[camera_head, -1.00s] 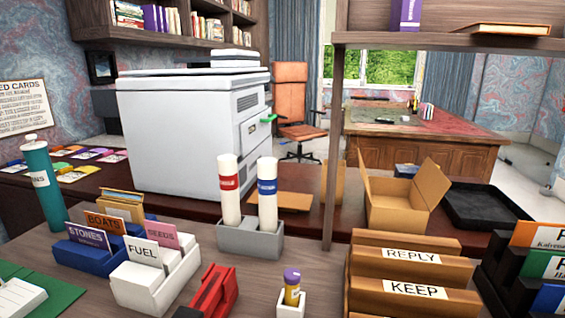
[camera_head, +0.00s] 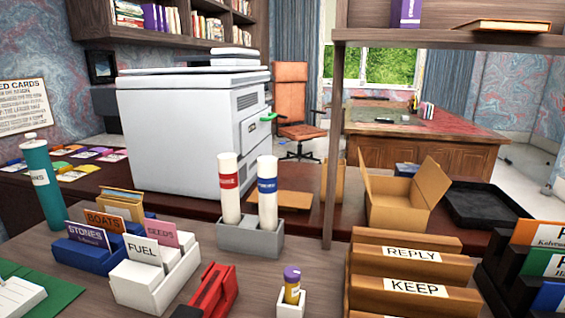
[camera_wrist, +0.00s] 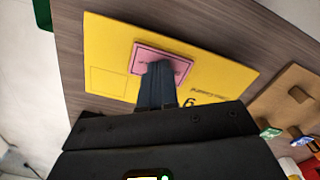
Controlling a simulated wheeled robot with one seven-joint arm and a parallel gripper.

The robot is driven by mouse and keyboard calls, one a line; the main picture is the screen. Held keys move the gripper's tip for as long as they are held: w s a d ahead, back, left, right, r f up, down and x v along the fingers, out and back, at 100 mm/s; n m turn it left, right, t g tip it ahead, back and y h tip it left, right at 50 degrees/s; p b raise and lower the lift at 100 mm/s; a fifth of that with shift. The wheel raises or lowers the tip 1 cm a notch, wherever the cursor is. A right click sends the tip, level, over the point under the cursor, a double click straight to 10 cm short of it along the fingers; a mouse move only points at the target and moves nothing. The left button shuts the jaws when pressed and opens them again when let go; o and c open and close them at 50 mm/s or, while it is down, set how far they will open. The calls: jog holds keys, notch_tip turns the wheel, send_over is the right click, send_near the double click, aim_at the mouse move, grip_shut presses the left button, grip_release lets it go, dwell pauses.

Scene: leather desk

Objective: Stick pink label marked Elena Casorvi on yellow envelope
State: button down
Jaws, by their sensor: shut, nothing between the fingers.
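A yellow envelope (camera_wrist: 205,62) lies flat on the wooden desk in the wrist view. A pink label (camera_wrist: 143,53) lies on the envelope near its middle, tilted along with it. My gripper (camera_wrist: 158,68) is shut and empty, with its fingertips over the label and hiding part of it. I cannot tell whether the fingertips touch it. The writing on the label is not readable here. Some print shows on the envelope beside my fingers. The head view shows neither the envelope, the label nor my gripper.
A brown wooden holder (camera_wrist: 290,100) lies right of the envelope. In the head view, a white card holder (camera_head: 155,285), a red stapler-like object (camera_head: 214,290), a small glue bottle (camera_head: 291,288) and a REPLY/KEEP sorter (camera_head: 410,270) stand on the desk.

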notch_tip(320, 180, up, 7)
jog(key=p, duration=0.5)
jog(key=shift+p, duration=0.3)
